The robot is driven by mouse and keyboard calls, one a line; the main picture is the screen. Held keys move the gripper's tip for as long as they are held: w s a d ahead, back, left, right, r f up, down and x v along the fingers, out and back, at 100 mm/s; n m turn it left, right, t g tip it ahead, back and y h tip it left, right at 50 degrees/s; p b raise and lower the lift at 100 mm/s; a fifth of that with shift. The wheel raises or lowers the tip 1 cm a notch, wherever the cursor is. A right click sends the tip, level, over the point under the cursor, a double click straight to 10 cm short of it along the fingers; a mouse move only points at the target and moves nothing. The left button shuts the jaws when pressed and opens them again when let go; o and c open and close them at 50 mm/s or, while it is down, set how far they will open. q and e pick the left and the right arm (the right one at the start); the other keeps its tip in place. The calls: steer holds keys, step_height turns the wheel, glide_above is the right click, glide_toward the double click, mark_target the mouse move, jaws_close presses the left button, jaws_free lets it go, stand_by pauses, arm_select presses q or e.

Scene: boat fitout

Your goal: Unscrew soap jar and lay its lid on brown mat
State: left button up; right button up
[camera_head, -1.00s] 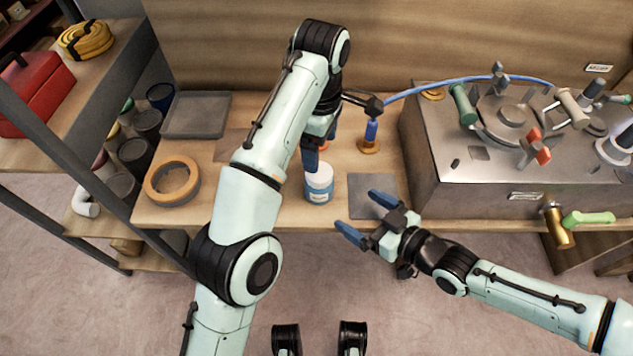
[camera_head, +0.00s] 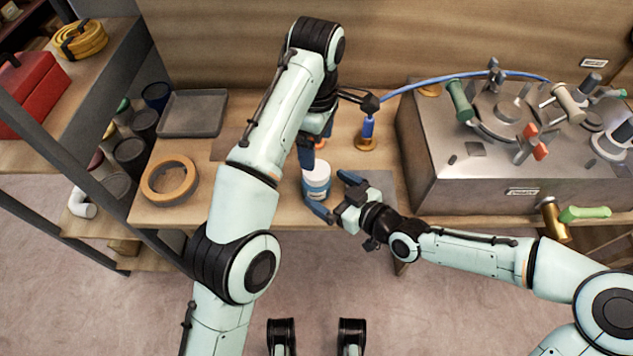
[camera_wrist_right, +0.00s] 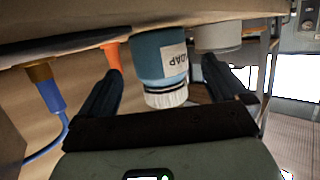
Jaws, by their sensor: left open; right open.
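The soap jar (camera_head: 317,188) stands upright on the bench, blue with a white lid (camera_head: 317,172). My right gripper (camera_head: 334,195) is open at the jar's front right, its fingers pointing toward it. In the right wrist view the jar (camera_wrist_right: 160,55) appears upside down between the spread fingers, lid (camera_wrist_right: 166,98) on, label reading SOAP. My left gripper (camera_head: 310,150) is open, fingers pointing down just behind and above the jar; its contact with the lid is unclear. The brown mat (camera_head: 227,146) lies left of the jar, partly hidden by my left arm.
A grey mat (camera_head: 388,182) lies right of the jar, partly under my right gripper. A tape roll (camera_head: 170,181) and grey tray (camera_head: 193,113) are at left. A metal console (camera_head: 470,185) bounds the right side.

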mark_target(327, 189)
steer(key=shift+x, duration=1.6)
